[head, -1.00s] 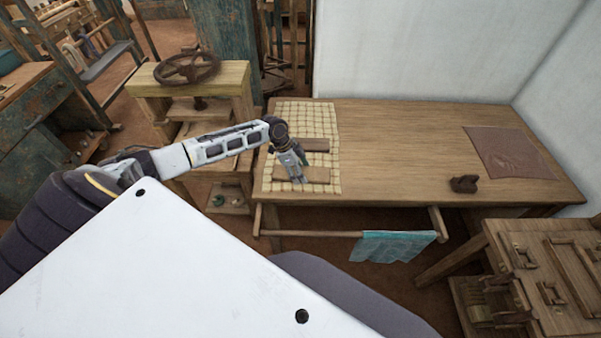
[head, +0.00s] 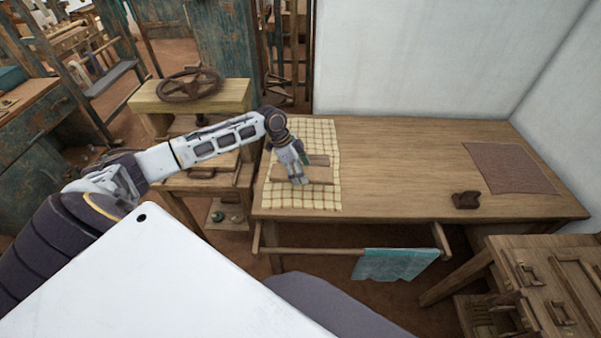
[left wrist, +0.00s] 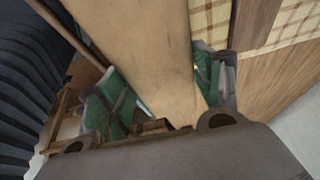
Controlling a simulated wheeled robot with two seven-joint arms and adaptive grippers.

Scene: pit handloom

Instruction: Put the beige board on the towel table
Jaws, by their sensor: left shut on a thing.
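The beige board (head: 318,175) is held in my left gripper (head: 297,178), over the checkered cloth at the left end of the wooden towel table (head: 420,160). In the left wrist view the board (left wrist: 135,50) runs between the green finger pads, and the left gripper (left wrist: 155,105) is shut on it. The board looks slightly above the cloth; the exact gap cannot be told. A second board (head: 319,160) lies on the cloth just behind it. A teal towel (head: 395,264) hangs from the table's front rail. My right gripper is not in view.
The checkered cloth (head: 325,132) covers the table's left end. A brown mat (head: 510,168) and a small dark brown object (head: 466,200) are at the right. The table's middle is clear. A stand with a handwheel (head: 188,86) is at left, a wooden bench (head: 540,260) at front right.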

